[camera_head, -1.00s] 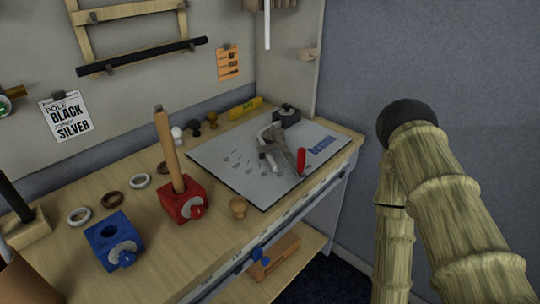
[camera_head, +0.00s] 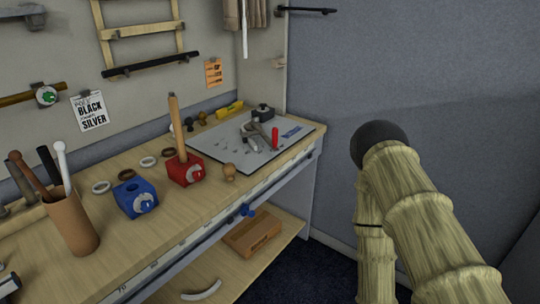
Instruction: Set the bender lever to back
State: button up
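A grey metal tool with a red upright handle (camera_head: 275,138) stands on a light grey sheet (camera_head: 224,150) at the right end of the workbench. It looks like the bender, and the red handle may be its lever; it is too small to tell which way the lever is set. A dark block-like device (camera_head: 263,113) sits just behind it. Bamboo-textured links of my arm rise at the right of the picture, well apart from the bench. My gripper is not in view.
A red block (camera_head: 186,171) holding a wooden rod, a blue block (camera_head: 135,197), rings and a brown cup of rods (camera_head: 70,222) stand on the bench. A wooden box (camera_head: 252,235) lies on the lower shelf. Floor right of the bench looks clear.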

aim_at(255, 131)
jog(key=z, duration=1.2)
jog(key=i, duration=1.1)
jog(key=u, duration=0.55)
jog(key=i, duration=0.75)
jog(key=u, duration=1.2)
jog(key=i, duration=0.2)
jog(key=u, duration=0.05)
jog(key=k, duration=0.5)
jog(key=u, duration=2)
jog(key=k, duration=0.65)
jog(key=z, duration=0.25)
